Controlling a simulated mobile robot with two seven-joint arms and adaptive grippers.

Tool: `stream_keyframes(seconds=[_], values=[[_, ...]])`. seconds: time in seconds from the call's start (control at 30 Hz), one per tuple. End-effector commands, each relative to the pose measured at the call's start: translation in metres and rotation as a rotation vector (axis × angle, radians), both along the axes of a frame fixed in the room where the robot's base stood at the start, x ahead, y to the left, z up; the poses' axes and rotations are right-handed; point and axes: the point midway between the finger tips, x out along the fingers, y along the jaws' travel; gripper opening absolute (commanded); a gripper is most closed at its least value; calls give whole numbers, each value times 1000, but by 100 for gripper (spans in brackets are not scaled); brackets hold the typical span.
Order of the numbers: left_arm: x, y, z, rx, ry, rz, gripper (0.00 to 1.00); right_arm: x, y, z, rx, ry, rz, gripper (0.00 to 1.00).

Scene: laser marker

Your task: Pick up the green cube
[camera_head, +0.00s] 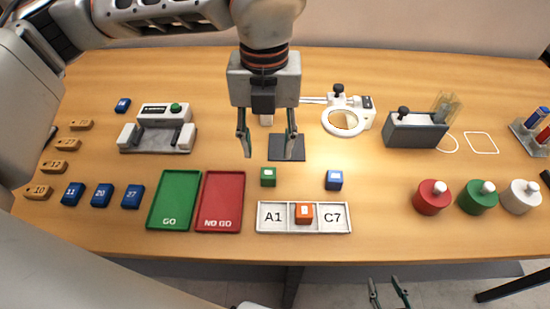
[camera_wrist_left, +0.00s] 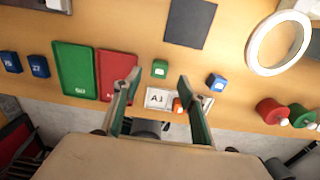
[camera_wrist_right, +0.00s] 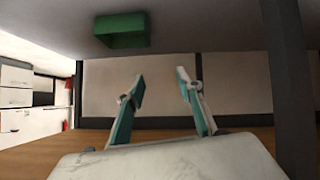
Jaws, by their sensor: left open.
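The green cube (camera_head: 268,177) sits on the table just behind the tray with compartments. It also shows in the left wrist view (camera_wrist_left: 160,69), between and beyond the fingertips. My left gripper (camera_head: 268,146) is open and empty, above the table and a little behind the cube, pointing down. Its fingers also show in the left wrist view (camera_wrist_left: 159,80). My right gripper (camera_head: 389,284) is open and empty, low in front of the table's front edge. In the right wrist view its fingers (camera_wrist_right: 159,82) stand apart with nothing between them.
An orange cube (camera_head: 304,213) is in the middle compartment of the labelled tray (camera_head: 290,232). A blue cube (camera_head: 334,180) is right of the green cube. A green GO tray (camera_head: 174,201) and red NO GO tray (camera_head: 220,202) lie left. A magnifier ring (camera_head: 343,122) stands behind.

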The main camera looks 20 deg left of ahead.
Motion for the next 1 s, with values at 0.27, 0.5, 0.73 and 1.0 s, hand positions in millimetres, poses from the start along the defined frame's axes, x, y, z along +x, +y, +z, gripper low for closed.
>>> stream_keyframes(seconds=[0.27,0.5,0.73,1.0], values=[[-2,-1,-29,0,4,-1,42,-10,1,-9,-2,20,4,36],[-6,-3,-63,0,6,0,42,-12,1,-13,-5,25,5,36],[-5,-3,-76,-1,3,0,42,-3,-1,-6,-8,5,2,36],[-5,-3,-76,-1,2,0,16,3,-2,-2,-8,-7,1,36]])
